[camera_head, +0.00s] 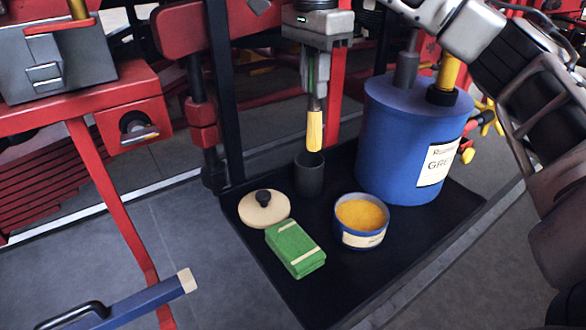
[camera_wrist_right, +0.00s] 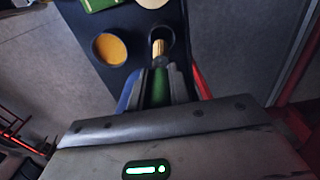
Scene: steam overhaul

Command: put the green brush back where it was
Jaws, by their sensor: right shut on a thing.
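My right gripper (camera_head: 317,88) points down and is shut on the green brush. The brush's yellow lower end (camera_head: 314,131) hangs upright below the fingers. Its green part (camera_wrist_right: 159,88) shows between the fingers in the right wrist view. A dark round cup (camera_head: 309,178) stands on the black tray (camera_head: 300,300) just below the brush. In the head view the yellow end reaches down to about the cup's rim; in the wrist view it lies over the mouth. I cannot tell whether it is inside. My left gripper is not in view.
An open tin of orange-yellow grease (camera_head: 361,220), a green block with pale bands (camera_head: 295,248) and a tan lid with a black knob (camera_head: 264,208) are on the tray. A large blue drum (camera_head: 400,150) stands at right. A red post (camera_head: 336,90) rises behind the gripper.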

